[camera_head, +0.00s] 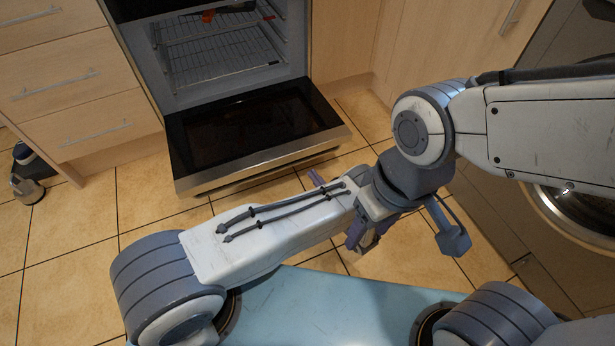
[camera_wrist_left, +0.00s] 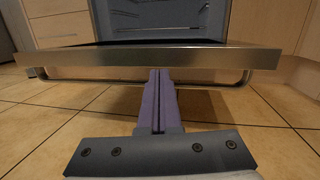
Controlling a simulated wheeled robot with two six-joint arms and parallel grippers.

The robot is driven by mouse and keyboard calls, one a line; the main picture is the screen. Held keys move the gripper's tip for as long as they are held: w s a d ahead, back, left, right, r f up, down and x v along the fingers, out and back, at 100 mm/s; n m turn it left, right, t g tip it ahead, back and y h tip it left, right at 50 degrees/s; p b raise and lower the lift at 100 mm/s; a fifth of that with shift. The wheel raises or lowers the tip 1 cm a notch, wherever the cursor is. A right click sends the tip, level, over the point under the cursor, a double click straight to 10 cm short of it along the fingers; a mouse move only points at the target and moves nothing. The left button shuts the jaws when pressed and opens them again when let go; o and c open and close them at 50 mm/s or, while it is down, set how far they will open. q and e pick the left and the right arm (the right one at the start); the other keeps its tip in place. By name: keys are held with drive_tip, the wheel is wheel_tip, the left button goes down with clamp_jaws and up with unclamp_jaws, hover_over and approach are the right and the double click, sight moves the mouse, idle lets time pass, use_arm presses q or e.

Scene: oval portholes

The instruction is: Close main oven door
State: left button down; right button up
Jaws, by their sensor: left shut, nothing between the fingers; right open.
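The main oven door (camera_head: 255,125) hangs open, lowered nearly flat in front of the oven cavity (camera_head: 215,50), dark inner glass facing up. In the left wrist view its steel front edge (camera_wrist_left: 100,57) spans the picture, with the bar handle (camera_wrist_left: 245,77) below. My left gripper (camera_wrist_left: 160,72) is shut and empty, its purple fingers pointing at the door's underside, tips at the handle's height; contact cannot be told. In the head view, only a purple tip of my left gripper (camera_head: 318,178) shows beside the arm. My right gripper (camera_head: 365,235) is open, partly hidden, apart from the door.
Wooden drawers (camera_head: 70,80) stand left of the oven and wooden cupboards (camera_head: 440,40) right. A round-doored appliance (camera_head: 575,215) is at the right. A small dark and metal object (camera_head: 28,175) sits on the floor at far left. Tiled floor (camera_head: 150,195) around the door is clear.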

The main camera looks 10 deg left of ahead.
use_arm(q)
wheel_tip(320, 180, down, 5)
drive_tip(key=d+m+t+h, duration=0.2)
drive_tip(key=m+t, duration=0.1)
drive_tip(key=b+x, duration=0.4)
drive_tip(key=x, duration=0.5)
drive_tip(key=shift+a+r, duration=0.25)
drive_tip(key=shift+a, duration=0.1)
use_arm(e)
wheel_tip(320, 180, down, 5)
drive_tip(key=shift+f, duration=0.15)
use_arm(q)
drive_tip(key=shift+s+r, duration=0.1)
drive_tip(key=shift+s, duration=0.05)
